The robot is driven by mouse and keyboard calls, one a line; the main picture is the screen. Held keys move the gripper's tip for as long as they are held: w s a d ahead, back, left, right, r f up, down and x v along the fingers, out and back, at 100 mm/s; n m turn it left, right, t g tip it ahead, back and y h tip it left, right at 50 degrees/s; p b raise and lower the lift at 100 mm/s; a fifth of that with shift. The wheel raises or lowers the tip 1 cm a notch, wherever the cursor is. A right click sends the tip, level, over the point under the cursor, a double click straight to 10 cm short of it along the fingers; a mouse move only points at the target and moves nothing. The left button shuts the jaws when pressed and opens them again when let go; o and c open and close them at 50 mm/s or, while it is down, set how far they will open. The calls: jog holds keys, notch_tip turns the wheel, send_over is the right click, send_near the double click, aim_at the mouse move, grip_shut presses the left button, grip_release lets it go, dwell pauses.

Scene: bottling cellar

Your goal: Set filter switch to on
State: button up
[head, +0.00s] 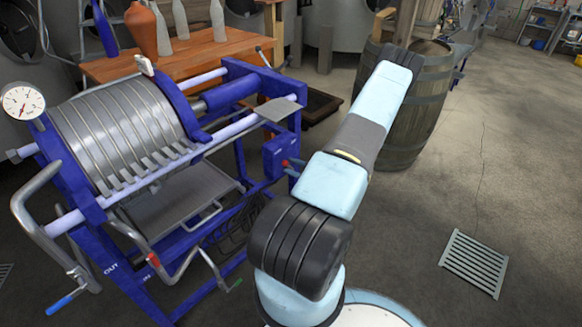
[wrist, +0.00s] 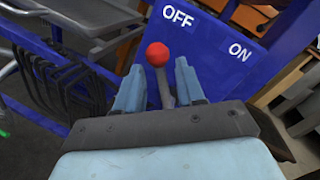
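The filter switch is a lever with a red ball knob (wrist: 157,54) on a grey stem, in front of a blue panel (wrist: 215,35) marked OFF and ON. In the wrist view the knob appears nearer to the OFF label (wrist: 178,15) than to the ON label (wrist: 240,52). My gripper (wrist: 158,82) is open, with one light-blue finger on each side of the lever. Gaps show between the fingers and the stem. In the head view the blue switch box (head: 279,150) is at the filter frame's right end, with the small red knob (head: 285,163) beside my gripper.
The blue-framed filter press (head: 120,130) with metal plates fills the left. A pressure gauge (head: 22,101) and crank handles stick out from it. Bottles stand on a wooden table (head: 200,52) behind. A barrel (head: 415,110) stands behind my arm. The floor at right is open around a drain grate (head: 475,262).

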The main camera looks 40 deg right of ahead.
jog(key=shift+w+a, duration=0.15)
jog(key=shift+w, duration=0.35)
grip_shut()
